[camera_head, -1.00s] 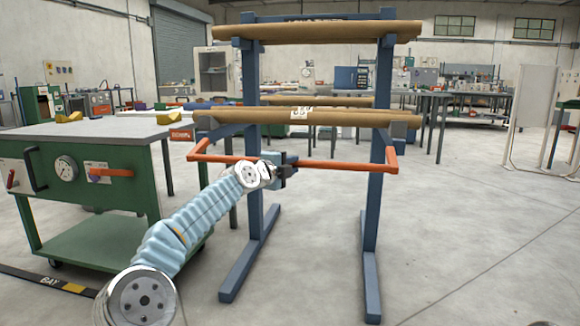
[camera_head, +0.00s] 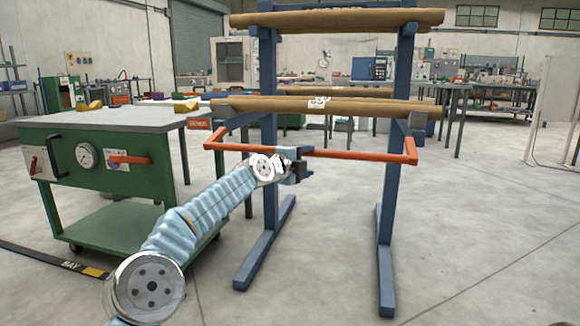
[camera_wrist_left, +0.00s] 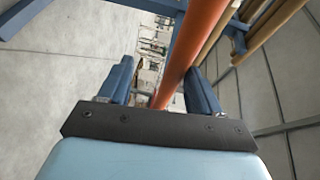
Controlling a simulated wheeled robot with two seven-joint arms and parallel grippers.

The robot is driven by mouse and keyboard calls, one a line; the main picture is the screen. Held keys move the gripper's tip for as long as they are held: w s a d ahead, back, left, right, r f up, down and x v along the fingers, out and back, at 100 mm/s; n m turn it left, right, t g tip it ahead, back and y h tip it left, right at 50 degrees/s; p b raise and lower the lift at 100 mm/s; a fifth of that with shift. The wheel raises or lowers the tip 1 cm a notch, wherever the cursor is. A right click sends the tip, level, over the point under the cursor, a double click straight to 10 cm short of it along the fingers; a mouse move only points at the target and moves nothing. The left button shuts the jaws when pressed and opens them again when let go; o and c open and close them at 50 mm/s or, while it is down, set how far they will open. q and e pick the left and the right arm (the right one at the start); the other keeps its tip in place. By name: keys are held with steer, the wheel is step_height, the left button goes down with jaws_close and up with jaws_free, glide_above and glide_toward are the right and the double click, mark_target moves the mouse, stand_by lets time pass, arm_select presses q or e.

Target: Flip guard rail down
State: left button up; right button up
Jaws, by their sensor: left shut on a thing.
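The orange guard rail (camera_head: 365,155) is a U-shaped bar on the front of the blue rack (camera_head: 386,195). Its long bar runs across below the lower brown roll, with short arms at both ends. In the left wrist view the rail (camera_wrist_left: 190,50) passes between the two blue fingers of the left gripper (camera_wrist_left: 160,90). My right gripper is not in view.
Brown rolls lie on the rack, an upper one (camera_head: 340,19) and a lower one (camera_head: 380,107). A green cart (camera_head: 120,160) with a grey top stands at the left. The rack's feet reach forward on the floor. Open floor (camera_head: 480,230) lies to the right.

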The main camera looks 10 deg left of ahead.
arm_select(q)
steer(key=b+v, duration=0.1)
steer(key=v, duration=1.1)
steer(key=shift+s+a, duration=0.2)
steer(key=shift+s, duration=0.15)
